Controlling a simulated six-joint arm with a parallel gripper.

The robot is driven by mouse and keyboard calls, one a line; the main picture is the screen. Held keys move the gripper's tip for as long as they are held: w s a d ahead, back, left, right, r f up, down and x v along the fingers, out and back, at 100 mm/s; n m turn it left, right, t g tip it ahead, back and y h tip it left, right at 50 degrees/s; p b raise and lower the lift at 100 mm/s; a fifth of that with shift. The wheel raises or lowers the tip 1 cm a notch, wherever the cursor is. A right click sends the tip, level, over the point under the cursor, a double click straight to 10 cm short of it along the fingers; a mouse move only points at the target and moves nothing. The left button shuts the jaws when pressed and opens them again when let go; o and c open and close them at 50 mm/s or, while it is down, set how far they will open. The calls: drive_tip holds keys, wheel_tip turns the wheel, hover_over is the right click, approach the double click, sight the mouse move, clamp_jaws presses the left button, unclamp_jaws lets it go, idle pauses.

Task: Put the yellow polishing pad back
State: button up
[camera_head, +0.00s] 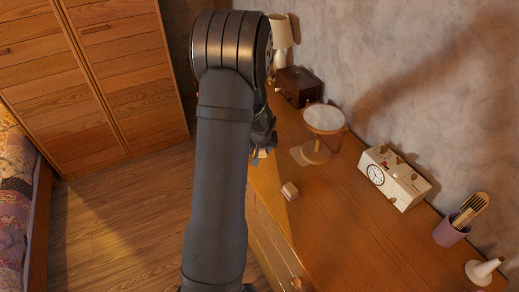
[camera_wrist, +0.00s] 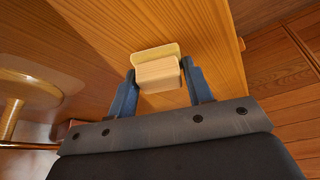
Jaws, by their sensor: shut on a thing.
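The yellow polishing pad (camera_wrist: 155,53) shows in the wrist view as a pale yellow slab against a light wooden block. My gripper (camera_wrist: 158,70) is shut on it, with one blue finger on each side of the block. In the head view my gripper (camera_head: 262,148) is beside the dresser's left edge, mostly hidden behind my arm. Only a small pale part of the pad shows there. I cannot tell how far the pad is from the wood behind it.
A round mirror on a stand (camera_head: 324,119), a dark wooden box (camera_head: 297,86), a lamp (camera_head: 280,35), a clock box (camera_head: 393,177) and a purple cup (camera_head: 451,231) stand along the wall. The front middle is clear.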

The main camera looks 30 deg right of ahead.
drive_tip(key=shift+f, duration=0.2)
drive_tip(key=o, duration=0.9)
drive_tip(key=shift+o, duration=0.2)
drive_tip(key=v, duration=1.2)
drive_tip(key=shift+r, duration=0.15)
drive_tip(key=x, duration=1.2)
drive_tip(key=shift+r, duration=0.75)
drive_tip(key=shift+f, duration=0.1)
